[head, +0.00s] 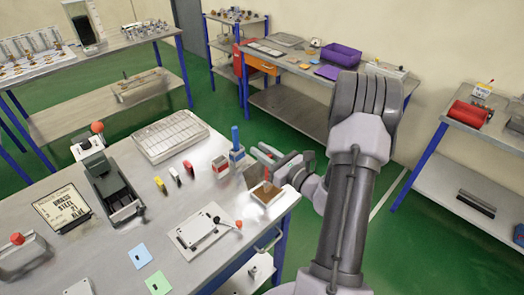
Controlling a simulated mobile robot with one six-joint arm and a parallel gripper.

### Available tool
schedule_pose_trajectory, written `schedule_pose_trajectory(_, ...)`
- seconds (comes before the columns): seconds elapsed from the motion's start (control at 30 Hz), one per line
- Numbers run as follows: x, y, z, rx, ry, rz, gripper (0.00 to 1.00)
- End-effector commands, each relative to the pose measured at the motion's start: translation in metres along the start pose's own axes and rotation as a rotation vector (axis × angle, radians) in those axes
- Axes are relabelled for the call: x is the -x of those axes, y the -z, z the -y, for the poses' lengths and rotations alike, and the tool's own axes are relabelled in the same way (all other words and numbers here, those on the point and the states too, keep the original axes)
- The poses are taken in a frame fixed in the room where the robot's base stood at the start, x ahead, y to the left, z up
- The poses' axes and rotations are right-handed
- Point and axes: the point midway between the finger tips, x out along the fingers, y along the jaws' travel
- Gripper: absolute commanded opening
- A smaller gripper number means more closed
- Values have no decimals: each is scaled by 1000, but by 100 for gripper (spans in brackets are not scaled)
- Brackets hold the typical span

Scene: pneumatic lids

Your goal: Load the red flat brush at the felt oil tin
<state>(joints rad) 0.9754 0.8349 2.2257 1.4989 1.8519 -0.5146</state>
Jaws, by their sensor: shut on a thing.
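My gripper (276,165) is at the right end of the near workbench, reaching in from the right. Its jaws are small and partly hidden here. A red piece (268,150), likely the red flat brush's handle, shows at the jaws; its bristle end cannot be made out. Just below and left of the gripper, a small open square tin (265,193) with a brown inside, likely the felt oil tin, sits at the bench corner. A brown upright flap (252,175) stands at its back. I cannot tell whether the brush touches the tin.
A blue-handled brush (235,138) stands upright in a small holder left of the gripper, beside a red-and-white box (220,166). A white plate with a lever (203,230) lies in front of the tin. A grey tray (170,135) and a dark press (113,187) stand farther left.

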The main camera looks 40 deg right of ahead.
Motion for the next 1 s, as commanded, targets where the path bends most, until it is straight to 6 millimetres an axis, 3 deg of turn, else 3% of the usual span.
schedule_pose_trajectory(0.6, 0, -70, 0, 0, 1, 2, 0)
schedule_pose_trajectory(1.0, 0, -69, 0, 0, 1, 2, 0)
